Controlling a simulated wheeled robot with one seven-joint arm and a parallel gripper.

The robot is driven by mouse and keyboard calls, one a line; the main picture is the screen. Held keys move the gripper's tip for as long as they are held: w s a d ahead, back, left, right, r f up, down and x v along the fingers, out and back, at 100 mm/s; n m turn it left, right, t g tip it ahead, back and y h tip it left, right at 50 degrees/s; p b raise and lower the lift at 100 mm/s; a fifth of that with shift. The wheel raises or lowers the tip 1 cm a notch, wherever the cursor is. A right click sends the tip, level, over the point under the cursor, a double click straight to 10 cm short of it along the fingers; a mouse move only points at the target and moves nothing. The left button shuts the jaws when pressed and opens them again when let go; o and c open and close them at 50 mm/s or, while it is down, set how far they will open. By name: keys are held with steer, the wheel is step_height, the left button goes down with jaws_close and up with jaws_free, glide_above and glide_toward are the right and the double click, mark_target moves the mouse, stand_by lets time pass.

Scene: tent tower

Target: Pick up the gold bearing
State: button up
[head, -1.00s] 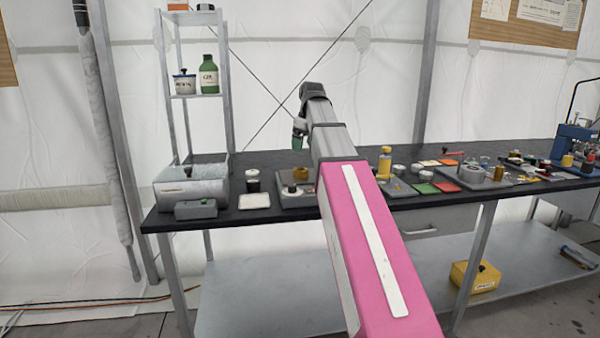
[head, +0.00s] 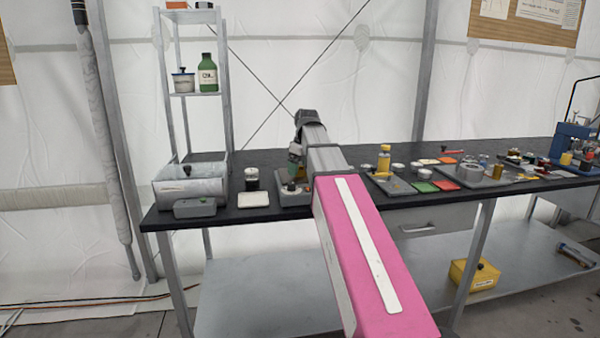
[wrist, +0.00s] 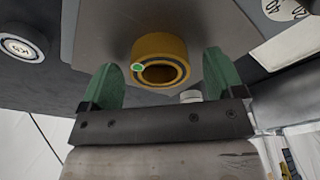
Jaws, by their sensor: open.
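The gold bearing (wrist: 160,55) is a thick gold ring with a dark inner band and a small green dot on its rim. In the wrist view it sits upper middle on a grey surface. My gripper (wrist: 162,80) has two green fingers, spread open, one at each side of the bearing's near edge. I cannot tell whether they touch it. In the head view my gripper (head: 294,176) is low over a grey tray (head: 290,199) left of my pink arm. There the bearing is hidden behind my gripper and arm.
A white-topped jar (head: 252,179) and a white pad (head: 254,200) stand left of the tray. Green (head: 424,187) and orange squares lie right of my arm.

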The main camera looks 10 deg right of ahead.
steer(key=c, duration=1.1)
steer(key=shift+o, duration=0.2)
steer(key=shift+r, duration=0.2)
